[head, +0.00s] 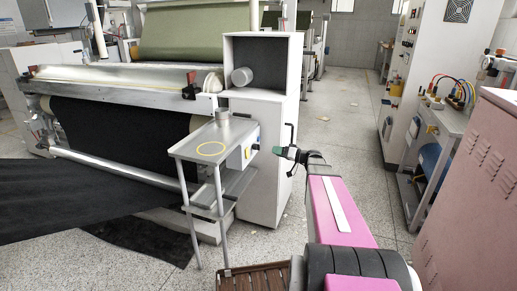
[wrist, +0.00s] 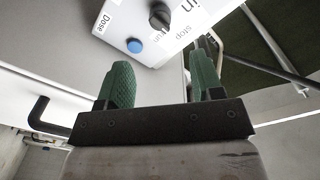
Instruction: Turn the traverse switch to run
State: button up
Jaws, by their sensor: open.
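The traverse switch looks to be the black rotary knob (wrist: 159,15) on a white control box (wrist: 118,22), near the top edge of the wrist view. Printing beside it reads "stop" and a partly cut word ending in "un"; I cannot tell which way the knob points. A blue button (wrist: 135,45) labelled "Dose" sits on the same box. In the head view the box (head: 240,154) is on the right side of a small grey stand. My gripper (wrist: 160,78) has its green fingers apart, nothing between them, short of the knob. In the head view my gripper (head: 284,151) is right of the box.
The grey stand (head: 190,146) has a yellow ring on its top and stands before a machine with black cloth (head: 100,120). A white cabinet (head: 262,190) is behind the box. A pink cabinet (head: 470,190) stands at right. Speckled floor (head: 345,125) is open between.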

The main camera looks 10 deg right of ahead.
aim_at(259, 147)
jog(key=x, duration=1)
jog(key=shift+w+a, duration=0.25)
jog(key=shift+a, duration=0.05)
jog(key=shift+c, duration=0.2)
jog(key=c, duration=0.9)
